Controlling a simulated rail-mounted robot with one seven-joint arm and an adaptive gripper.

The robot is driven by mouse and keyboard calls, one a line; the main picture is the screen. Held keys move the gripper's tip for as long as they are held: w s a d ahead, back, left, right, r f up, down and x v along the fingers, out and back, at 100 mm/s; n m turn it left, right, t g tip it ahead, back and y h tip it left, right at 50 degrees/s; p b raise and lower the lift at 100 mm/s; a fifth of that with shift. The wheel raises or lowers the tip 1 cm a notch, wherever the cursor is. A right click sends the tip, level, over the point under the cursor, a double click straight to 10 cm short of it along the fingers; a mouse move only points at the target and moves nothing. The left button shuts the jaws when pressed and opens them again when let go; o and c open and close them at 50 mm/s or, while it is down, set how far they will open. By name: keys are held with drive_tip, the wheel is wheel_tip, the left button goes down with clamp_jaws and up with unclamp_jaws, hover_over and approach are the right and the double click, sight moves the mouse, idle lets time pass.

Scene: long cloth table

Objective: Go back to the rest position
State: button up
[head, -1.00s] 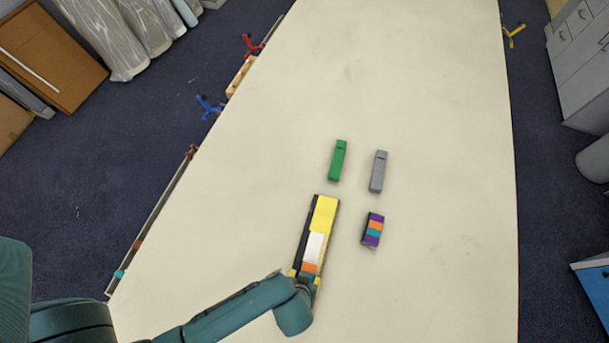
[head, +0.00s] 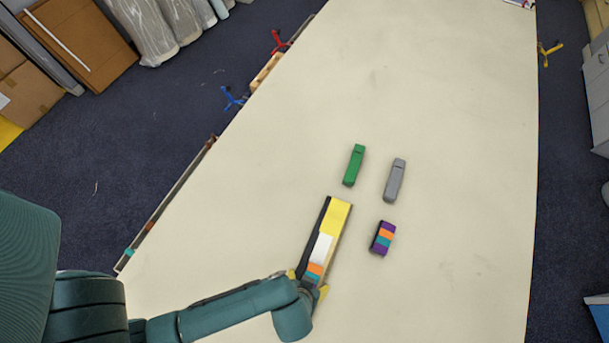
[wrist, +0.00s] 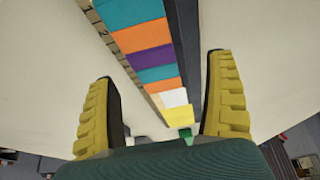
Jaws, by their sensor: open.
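My gripper (wrist: 160,100) is open, with one ridged yellow finger at each side of the wrist view. A long row of coloured blocks (wrist: 150,55), in teal, orange, purple, white and yellow, runs between the fingers in that view, with a dark strip (wrist: 185,50) along one side. No contact with the fingers is visible, and I cannot tell the height gap. In the head view my gripper (head: 308,283) is at the near end of the row (head: 337,218), mostly hidden under my arm; yellow fingertips show.
The table's far part and right side are clear. Boxes (head: 35,90) stand on the floor at left.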

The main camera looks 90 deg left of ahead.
drive_tip(key=v, duration=0.9)
